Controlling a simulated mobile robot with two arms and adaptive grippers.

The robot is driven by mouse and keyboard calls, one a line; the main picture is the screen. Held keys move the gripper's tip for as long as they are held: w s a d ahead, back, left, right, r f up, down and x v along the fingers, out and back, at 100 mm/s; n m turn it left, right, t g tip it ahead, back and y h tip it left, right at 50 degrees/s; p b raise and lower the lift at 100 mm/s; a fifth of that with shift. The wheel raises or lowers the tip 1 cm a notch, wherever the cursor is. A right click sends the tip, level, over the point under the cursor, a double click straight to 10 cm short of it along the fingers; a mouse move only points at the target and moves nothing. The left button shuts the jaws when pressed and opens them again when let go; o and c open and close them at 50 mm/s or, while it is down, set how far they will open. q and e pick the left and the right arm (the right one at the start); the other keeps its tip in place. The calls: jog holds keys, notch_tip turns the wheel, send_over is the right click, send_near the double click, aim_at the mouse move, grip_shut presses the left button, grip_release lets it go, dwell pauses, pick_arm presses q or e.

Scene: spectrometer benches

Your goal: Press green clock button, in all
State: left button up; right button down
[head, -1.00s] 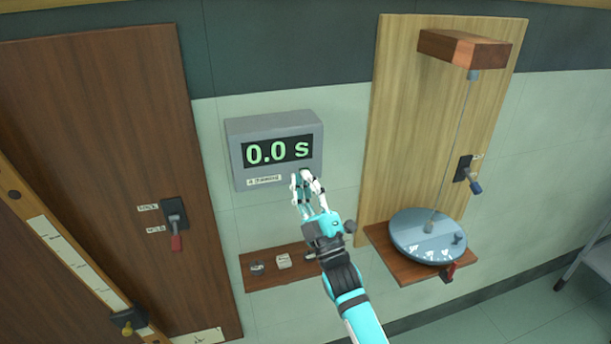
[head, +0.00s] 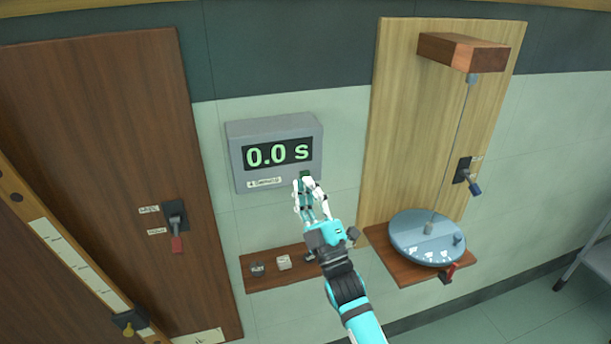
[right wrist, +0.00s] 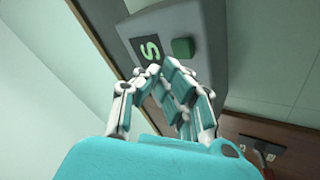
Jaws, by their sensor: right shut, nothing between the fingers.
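The grey clock box (head: 234,158) hangs on the wall and its display (head: 278,153) reads 0.0 s in green. The green button (head: 305,175) is a small square at the lower right of the clock's front, and it shows clearly in the right wrist view (right wrist: 182,48). My right gripper (head: 306,185) is shut and empty, its fingertips just below the button in the head view. In the right wrist view the fingertips (right wrist: 162,70) are close to the button, with a gap in the picture between them. My left gripper is not in view.
A small wooden shelf (head: 250,284) with small blocks is under the clock. To the right, a wooden board (head: 400,110) carries a hanging wire and a round grey disc (head: 405,235). A dark wooden panel (head: 90,130) with a red-handled switch (head: 176,225) is at left.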

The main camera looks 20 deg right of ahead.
jog(key=s+p, duration=0.2)
jog(key=s, duration=0.3)
jog(key=shift+d, duration=0.1)
dwell(0.3)
jog(key=shift+f, duration=0.15)
dwell(0.4)
